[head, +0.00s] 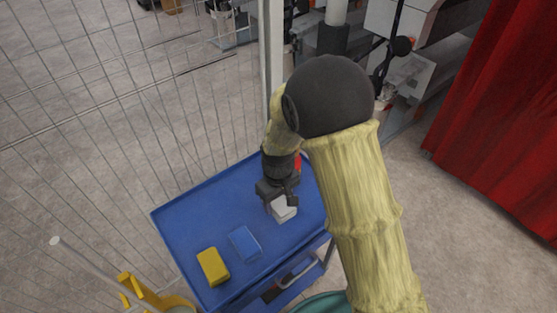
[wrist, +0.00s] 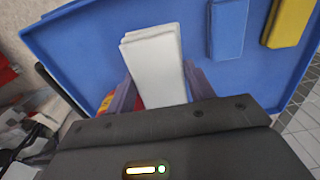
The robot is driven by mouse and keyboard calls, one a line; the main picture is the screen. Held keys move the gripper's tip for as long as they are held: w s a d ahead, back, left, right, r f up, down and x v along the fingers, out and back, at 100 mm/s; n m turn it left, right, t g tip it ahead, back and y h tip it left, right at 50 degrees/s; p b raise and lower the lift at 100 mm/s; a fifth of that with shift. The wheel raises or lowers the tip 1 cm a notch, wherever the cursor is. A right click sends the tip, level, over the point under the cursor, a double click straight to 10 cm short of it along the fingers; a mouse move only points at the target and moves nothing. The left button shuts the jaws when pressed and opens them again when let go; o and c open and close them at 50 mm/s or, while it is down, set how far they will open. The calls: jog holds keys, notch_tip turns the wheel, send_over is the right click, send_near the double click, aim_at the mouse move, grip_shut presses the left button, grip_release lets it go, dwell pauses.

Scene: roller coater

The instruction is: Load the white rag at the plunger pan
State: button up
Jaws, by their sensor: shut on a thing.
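The white rag (head: 283,209) is a folded block at the blue cart's top, below my gripper in the head view. It also shows in the wrist view (wrist: 156,65), between the two fingers. My gripper (head: 279,199) is shut on the white rag, with one finger on each side of it, as the wrist view (wrist: 160,88) shows. The rag is at or just above the cart top; I cannot tell whether it touches. I cannot make out the plunger pan in either view.
The blue cart (head: 186,220) has a raised rim and also bears a blue block (head: 245,243) and a yellow block (head: 212,266). A wire fence (head: 130,100) stands behind it. A red curtain (head: 500,120) hangs at the right. A yellow mop bucket (head: 140,293) is at lower left.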

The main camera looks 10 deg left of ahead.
jog(key=w+d+r+m+p, duration=0.1)
jog(key=w+d+m+p, duration=0.2)
jog(key=d+p, duration=0.5)
jog(key=w+d+r+m+p, duration=0.2)
jog(key=d+m+p, duration=0.4)
jog(key=d, duration=1.1)
jog(key=shift+w+r+m+p, duration=0.3)
jog(key=shift+w+p, duration=0.4)
jog(key=shift+p, duration=0.5)
